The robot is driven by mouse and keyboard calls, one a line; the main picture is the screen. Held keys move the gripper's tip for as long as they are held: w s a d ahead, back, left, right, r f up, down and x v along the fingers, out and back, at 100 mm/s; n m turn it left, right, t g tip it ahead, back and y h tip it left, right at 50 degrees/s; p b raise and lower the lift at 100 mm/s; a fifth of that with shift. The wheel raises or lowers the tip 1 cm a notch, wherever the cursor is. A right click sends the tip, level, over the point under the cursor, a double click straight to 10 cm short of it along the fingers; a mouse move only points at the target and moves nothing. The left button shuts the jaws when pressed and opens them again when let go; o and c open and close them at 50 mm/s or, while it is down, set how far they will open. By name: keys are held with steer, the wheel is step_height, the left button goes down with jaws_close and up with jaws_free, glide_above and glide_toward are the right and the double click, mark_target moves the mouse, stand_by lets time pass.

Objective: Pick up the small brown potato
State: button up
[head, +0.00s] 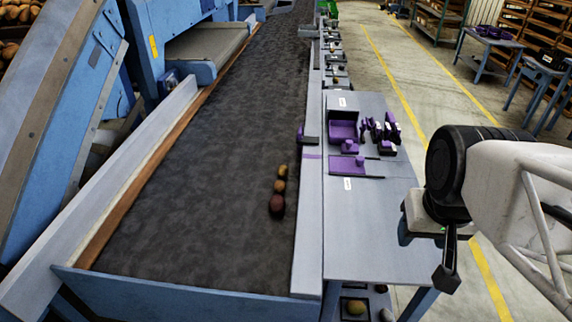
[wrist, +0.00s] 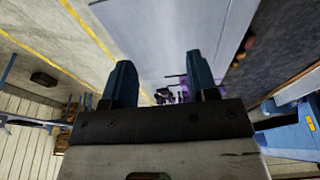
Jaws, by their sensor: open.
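Three potatoes lie close together in a row on the dark conveyor belt (head: 215,140), near its right side. The far potato (head: 282,170) is small and yellow-brown. The middle potato (head: 279,186) is small and brown. The near potato (head: 276,204) is larger and dark reddish-brown. I cannot tell for sure which of the two small ones is the task's potato. My gripper (head: 426,255) hangs off the table's right edge, well to the right of the potatoes. In the wrist view its two fingers (wrist: 158,80) are apart with nothing held between them.
A grey side table (head: 375,235) stands between my gripper and the belt, holding a purple tray (head: 343,130) and small purple items (head: 383,135). A raised grey rail (head: 309,220) borders the belt's right side. More potatoes, including a yellow one (head: 356,307), lie below the table.

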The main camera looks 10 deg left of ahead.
steer(key=shift+o, duration=1.4)
steer(key=n+y, duration=0.2)
steer(key=n, duration=0.3)
glide_above(280, 187)
steer(key=d, duration=0.1)
step_height(280, 187, down, 19)
steer(key=shift+s+f+t, duration=0.15)
steer(key=shift+t, duration=0.15)
